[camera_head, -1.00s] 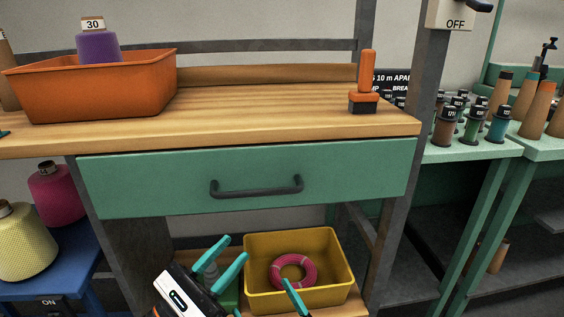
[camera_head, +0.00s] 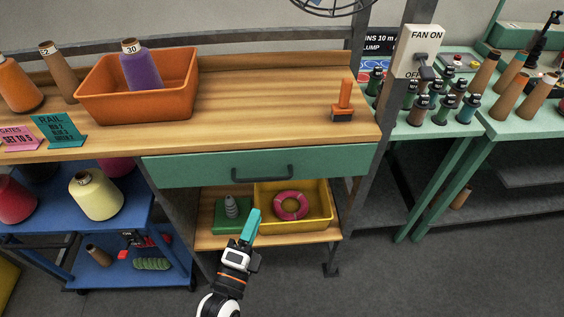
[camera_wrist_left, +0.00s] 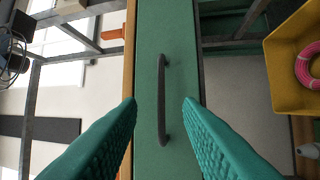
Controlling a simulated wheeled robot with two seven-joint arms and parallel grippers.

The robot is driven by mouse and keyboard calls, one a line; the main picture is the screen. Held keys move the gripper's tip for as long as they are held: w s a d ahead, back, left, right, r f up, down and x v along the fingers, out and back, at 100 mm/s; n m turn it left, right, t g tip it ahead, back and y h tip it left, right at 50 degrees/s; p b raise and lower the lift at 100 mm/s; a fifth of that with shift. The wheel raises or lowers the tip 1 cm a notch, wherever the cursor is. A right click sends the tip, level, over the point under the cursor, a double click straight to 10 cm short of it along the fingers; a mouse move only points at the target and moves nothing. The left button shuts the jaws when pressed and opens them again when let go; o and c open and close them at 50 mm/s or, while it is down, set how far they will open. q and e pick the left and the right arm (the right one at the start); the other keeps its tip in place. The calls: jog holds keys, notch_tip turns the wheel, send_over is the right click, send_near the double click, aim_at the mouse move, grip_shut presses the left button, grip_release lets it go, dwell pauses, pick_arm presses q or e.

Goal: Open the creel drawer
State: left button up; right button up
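The creel drawer (camera_head: 210,169) has a green front under the wooden tabletop. It sits flush and looks shut. Its dark bar handle (camera_head: 262,173) runs along the front. My left gripper (camera_head: 254,214) is below the handle in the head view, its teal fingers overlapping there. In the left wrist view the fingers (camera_wrist_left: 160,100) are spread wide, with the handle (camera_wrist_left: 163,100) showing in the gap between them, ahead of the tips on the drawer front (camera_wrist_left: 148,60). Nothing is held. My right gripper is not in view.
Below the drawer, a shelf holds a yellow bin (camera_head: 318,217) with a pink ring and a green tray (camera_head: 220,222). An orange bin (camera_head: 150,105) with a purple cone and an orange-handled tool (camera_head: 343,103) are on the tabletop. A blue cart (camera_head: 130,215) stands left.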

aim_at(270, 178)
pick_arm(q)
jog(key=p+x, duration=0.1)
jog(key=x, duration=1.1)
jog(key=shift+f, duration=0.1)
grip_shut()
